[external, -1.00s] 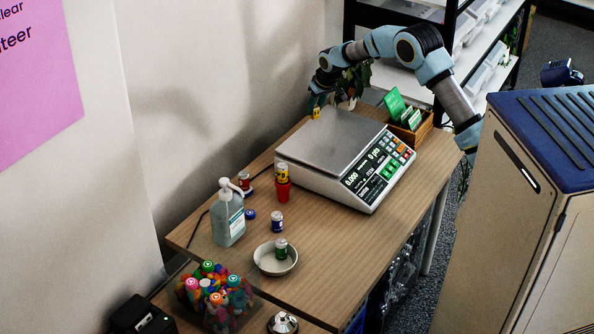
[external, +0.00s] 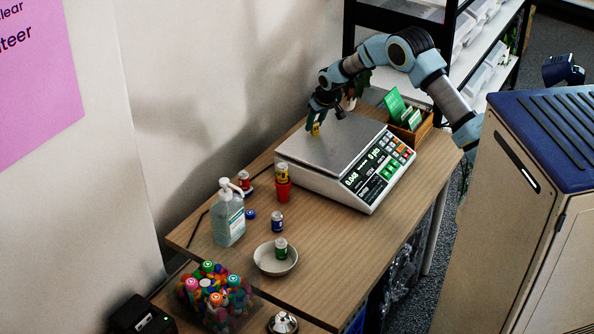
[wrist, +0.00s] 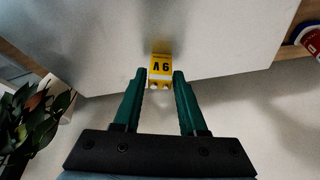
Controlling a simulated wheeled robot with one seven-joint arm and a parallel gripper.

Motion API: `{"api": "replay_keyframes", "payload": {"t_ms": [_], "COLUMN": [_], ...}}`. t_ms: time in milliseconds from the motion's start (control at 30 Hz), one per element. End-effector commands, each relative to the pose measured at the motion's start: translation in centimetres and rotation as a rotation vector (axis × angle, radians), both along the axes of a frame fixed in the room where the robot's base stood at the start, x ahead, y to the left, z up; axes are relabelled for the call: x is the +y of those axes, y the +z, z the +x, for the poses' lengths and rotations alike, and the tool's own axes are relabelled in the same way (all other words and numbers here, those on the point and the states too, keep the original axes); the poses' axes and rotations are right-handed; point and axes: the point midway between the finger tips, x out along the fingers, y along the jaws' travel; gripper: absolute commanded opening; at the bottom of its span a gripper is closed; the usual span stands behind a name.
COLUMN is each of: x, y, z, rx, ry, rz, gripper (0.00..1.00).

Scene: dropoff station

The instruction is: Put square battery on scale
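The square battery (external: 316,129) is yellow with a "9V" label. It stands on the metal plate of the scale (external: 345,140), near the plate's far left edge, and its display reads about 0.048. My gripper (external: 315,125) is low over the plate at the battery. In the wrist view the battery (wrist: 161,68) sits between the tips of my gripper's green fingers (wrist: 161,76), with a narrow gap showing on each side. The fingers look open around it. The scale plate (wrist: 220,40) fills the top of that view.
A wooden box with green cards (external: 408,125) stands right of the scale. The front right tabletop is clear.

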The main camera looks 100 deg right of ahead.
Motion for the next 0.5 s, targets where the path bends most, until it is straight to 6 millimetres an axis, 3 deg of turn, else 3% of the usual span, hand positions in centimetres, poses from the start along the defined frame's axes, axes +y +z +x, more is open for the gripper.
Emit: {"api": "replay_keyframes", "payload": {"t_ms": [167, 500], "x": [0.00, 0.03], "y": [0.06, 0.64], "z": [0.01, 0.00], "rx": [0.000, 0.000], "ry": [0.000, 0.000], "rz": [0.000, -0.001], "gripper": [0.62, 0.62]}}
